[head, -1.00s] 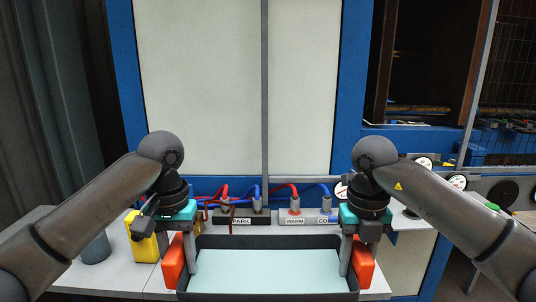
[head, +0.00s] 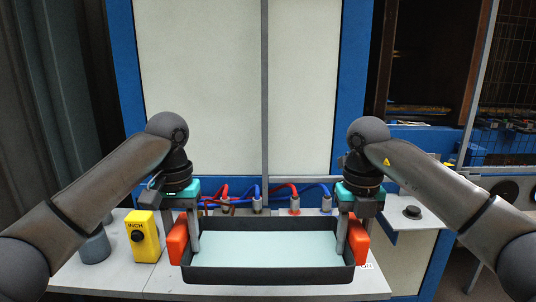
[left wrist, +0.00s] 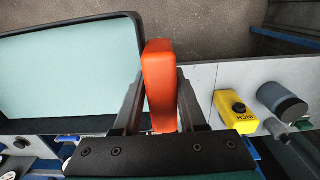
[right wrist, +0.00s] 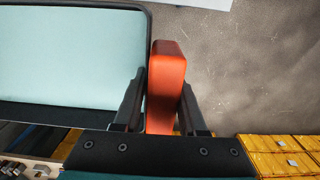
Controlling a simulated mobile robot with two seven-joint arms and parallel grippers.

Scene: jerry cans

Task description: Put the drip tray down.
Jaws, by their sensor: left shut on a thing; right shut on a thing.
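The drip tray (head: 268,278) is a dark, shallow rectangular tray with a pale blue-green inside and an orange handle block at each end. My left gripper (head: 188,240) is shut on the left orange handle (head: 177,241); that handle also shows between the fingers in the left wrist view (left wrist: 160,85). My right gripper (head: 349,236) is shut on the right orange handle (head: 359,242), also seen in the right wrist view (right wrist: 165,85). The tray looks about level, over the grey bench. I cannot tell whether its underside touches the bench.
A yellow box marked INCH (head: 145,238) and a grey cylinder (head: 95,246) stand on the bench (head: 120,277) to the left. Red and blue hoses with plugs (head: 257,204) line the back, before a blue-framed cabinet (head: 205,90). A black knob (head: 412,212) is at right.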

